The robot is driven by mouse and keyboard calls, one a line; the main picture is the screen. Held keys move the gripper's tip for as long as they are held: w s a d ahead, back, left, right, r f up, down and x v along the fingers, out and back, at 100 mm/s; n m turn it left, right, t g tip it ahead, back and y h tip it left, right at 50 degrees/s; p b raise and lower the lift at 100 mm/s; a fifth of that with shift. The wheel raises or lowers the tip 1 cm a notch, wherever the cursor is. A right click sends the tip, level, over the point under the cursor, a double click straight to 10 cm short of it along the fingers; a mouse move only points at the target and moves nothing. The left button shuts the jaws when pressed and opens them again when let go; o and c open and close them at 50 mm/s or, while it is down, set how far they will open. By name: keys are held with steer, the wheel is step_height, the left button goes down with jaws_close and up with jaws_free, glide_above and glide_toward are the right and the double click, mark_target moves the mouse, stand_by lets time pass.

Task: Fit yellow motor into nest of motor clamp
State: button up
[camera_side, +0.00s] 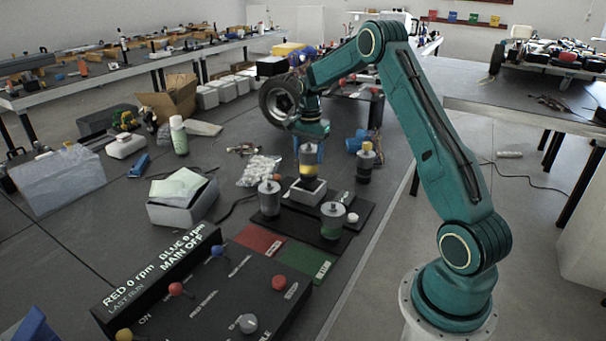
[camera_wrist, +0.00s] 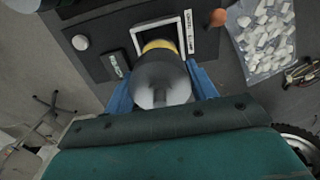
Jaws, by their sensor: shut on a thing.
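The motor clamp (camera_side: 303,194) is a white square frame on a dark plate, directly under the motor. In the wrist view the clamp's white rim (camera_wrist: 188,32) surrounds a dark nest, partly covered by the motor. The motor's lower end is at or just above the nest; I cannot tell whether it is inside.
A grey-topped motor (camera_side: 269,198) stands left of the clamp and a green one (camera_side: 333,220) in front right. Another motor (camera_side: 366,161) stands behind right. A bag of white pieces (camera_side: 259,170) lies left. The control panel (camera_side: 215,290) is at the front.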

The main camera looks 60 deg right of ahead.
mark_target(309, 171)
steer(key=shift+f, duration=1.15)
steer(key=shift+f, duration=2.15)
steer(key=shift+f, duration=0.15)
steer(key=o, duration=1.7)
step_height(309, 171, up, 12)
